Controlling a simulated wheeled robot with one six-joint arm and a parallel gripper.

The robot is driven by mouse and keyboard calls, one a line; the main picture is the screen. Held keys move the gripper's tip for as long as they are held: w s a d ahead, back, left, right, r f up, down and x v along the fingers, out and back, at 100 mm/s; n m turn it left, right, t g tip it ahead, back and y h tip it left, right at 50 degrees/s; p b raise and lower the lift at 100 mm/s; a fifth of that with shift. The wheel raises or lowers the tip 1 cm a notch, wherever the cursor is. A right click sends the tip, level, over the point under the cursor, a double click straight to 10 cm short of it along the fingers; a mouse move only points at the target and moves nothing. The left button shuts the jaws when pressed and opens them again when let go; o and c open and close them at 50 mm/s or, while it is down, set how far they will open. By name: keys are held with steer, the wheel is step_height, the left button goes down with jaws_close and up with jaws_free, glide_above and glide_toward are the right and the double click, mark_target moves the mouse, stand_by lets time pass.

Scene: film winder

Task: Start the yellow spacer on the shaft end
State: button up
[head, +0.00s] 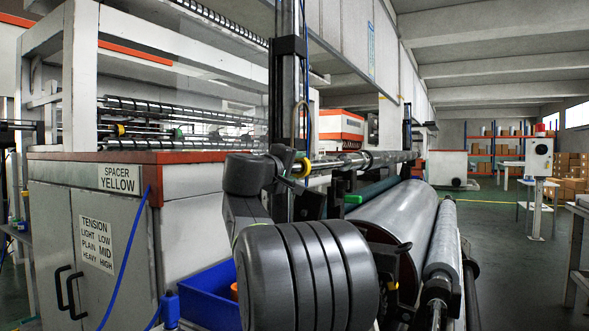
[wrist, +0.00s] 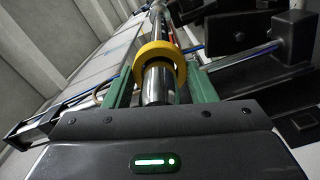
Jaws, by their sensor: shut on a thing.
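The yellow spacer (head: 305,167) is a ring at the near end of the bright metal shaft (head: 345,163) in the head view. In the wrist view the spacer (wrist: 179,57) sits between the green fingers of my gripper (wrist: 160,78), which is shut on it. The shaft (wrist: 157,24) runs away beyond the ring, and bright metal also shows on the near side. The ring looks around the shaft end, roughly in line with it; how far on it sits I cannot tell. My wrist partly hides the gripper (head: 292,165) in the head view.
A white cabinet (head: 185,200) with labels, one reading SPACER YELLOW, stands left. A blue bin (head: 210,295) is below my arm. A large film roll (head: 395,220) and a thinner roller (head: 443,240) lie below the shaft.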

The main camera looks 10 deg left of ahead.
steer(key=shift+w, duration=0.1)
steer(key=shift+w+d, duration=0.25)
steer(key=shift+w, duration=0.35)
steer(key=shift+s+a+b, duration=0.25)
steer(key=shift+s+b, duration=0.05)
steer(key=shift+s, duration=0.35)
stand_by(0.6)
steer(key=o, duration=1.1)
